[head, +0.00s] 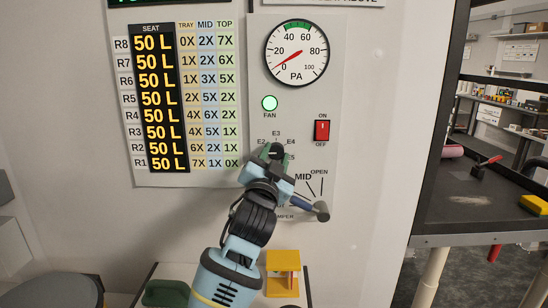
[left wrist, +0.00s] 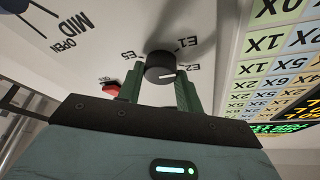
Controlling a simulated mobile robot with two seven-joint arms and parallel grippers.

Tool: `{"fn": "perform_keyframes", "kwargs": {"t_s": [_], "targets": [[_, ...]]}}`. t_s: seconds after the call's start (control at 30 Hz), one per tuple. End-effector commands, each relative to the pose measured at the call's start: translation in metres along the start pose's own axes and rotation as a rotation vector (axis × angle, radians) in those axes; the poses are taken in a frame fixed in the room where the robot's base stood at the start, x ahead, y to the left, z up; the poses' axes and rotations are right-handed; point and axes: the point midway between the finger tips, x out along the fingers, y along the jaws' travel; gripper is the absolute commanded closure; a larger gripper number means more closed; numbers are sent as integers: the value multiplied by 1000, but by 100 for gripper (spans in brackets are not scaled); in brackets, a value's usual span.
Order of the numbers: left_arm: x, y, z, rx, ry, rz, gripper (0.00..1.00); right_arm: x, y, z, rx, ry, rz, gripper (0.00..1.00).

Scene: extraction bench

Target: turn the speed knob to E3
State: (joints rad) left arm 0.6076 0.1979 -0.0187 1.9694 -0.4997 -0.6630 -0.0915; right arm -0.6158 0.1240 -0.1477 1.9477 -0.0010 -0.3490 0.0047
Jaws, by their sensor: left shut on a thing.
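The speed knob (left wrist: 160,66) is a short dark cylinder on the panel, with a white mark on its face. In the left wrist view the mark points right, roughly toward the E2 label (left wrist: 192,68). E1 and E5 also show around it. In the head view the knob (head: 276,149) is mostly hidden by my left gripper (head: 274,154), below the E3 label (head: 276,133). The green fingers of my left gripper (left wrist: 159,88) stand on either side of the knob and are shut on it. My right gripper is in neither view.
A damper lever (head: 321,210) sticks out at lower right, close to my gripper. The dial gauge (head: 297,54) is above; the seat chart (head: 183,100) is left.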

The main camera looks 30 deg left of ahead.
Motion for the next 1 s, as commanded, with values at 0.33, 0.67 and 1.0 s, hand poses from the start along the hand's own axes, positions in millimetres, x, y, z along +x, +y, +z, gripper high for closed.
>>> {"fn": "perform_keyframes", "kwargs": {"t_s": [0.33,0.67,1.0], "targets": [[1,-4,0,314,1,123,87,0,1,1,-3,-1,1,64],[1,-6,-1,602,0,242,87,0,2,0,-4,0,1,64],[2,-8,-3,899,-1,364,87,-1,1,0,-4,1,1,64]]}}
